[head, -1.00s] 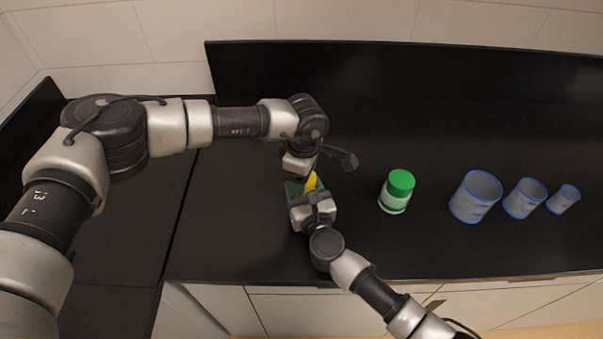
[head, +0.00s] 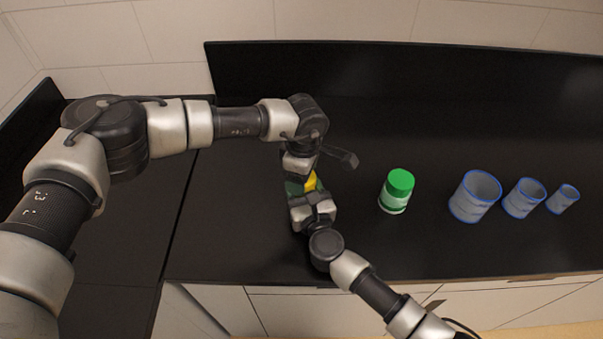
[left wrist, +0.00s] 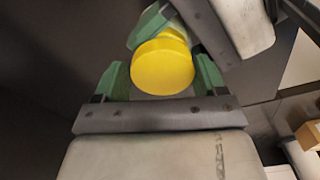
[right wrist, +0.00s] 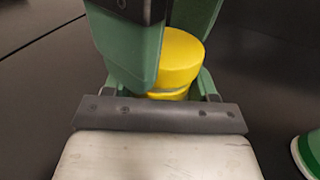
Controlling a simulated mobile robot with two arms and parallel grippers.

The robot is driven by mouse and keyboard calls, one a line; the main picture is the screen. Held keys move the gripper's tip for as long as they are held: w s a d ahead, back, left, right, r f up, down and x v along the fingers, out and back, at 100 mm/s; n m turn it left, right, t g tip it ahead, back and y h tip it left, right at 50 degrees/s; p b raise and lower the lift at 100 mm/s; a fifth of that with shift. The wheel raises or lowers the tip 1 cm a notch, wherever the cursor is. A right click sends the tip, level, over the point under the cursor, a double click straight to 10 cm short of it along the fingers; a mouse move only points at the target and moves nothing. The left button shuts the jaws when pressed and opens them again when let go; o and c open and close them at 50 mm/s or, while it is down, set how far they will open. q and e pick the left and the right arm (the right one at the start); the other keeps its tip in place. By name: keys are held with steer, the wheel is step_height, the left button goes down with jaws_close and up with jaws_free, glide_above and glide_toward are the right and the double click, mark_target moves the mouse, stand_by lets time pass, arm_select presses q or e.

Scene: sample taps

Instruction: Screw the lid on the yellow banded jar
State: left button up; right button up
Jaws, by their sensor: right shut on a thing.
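The yellow lid (left wrist: 162,68) sits on top of the yellow banded jar, whose yellow band (right wrist: 168,94) shows just below it in the right wrist view. Whether the lid is threaded down I cannot tell. My right gripper (head: 312,203) is shut on the jar from the front, and its fingers hide most of the jar. My left gripper (left wrist: 163,78) is above, pointing down. Its green fingers stand on either side of the lid, open around it with very little gap. In the head view the yellow (head: 310,182) shows only in part between the two grippers.
A white jar with a green lid (head: 397,191) stands to the right on the black counter (head: 250,230). Three blue-rimmed grey cups (head: 475,197) stand in a row further right. The counter behind and left of the grippers is clear, up to the black backsplash (head: 400,75).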

arm_select(q)
steer(key=shift+s+a+f, duration=0.2)
steer(key=shift+s+f, duration=0.2)
steer(key=shift+f, duration=0.3)
arm_select(e)
steer(key=shift+w+r, duration=0.15)
steer(key=shift+r, duration=0.25)
arm_select(q)
step_height(320, 180, up, 4)
steer(key=shift+w+d+f, duration=0.15)
steer(key=shift+f, duration=0.05)
arm_select(e)
steer(key=shift+w+d+f, duration=0.15)
steer(key=shift+f, duration=0.1)
arm_select(q)
steer(key=shift+r, duration=0.3)
steer(key=c, duration=1)
arm_select(e)
steer(key=shift+s, duration=0.2)
arm_select(q)
steer(key=shift+c, duration=0.2)
steer(key=shift+f, duration=0.3)
steer(key=shift+f, duration=0.45)
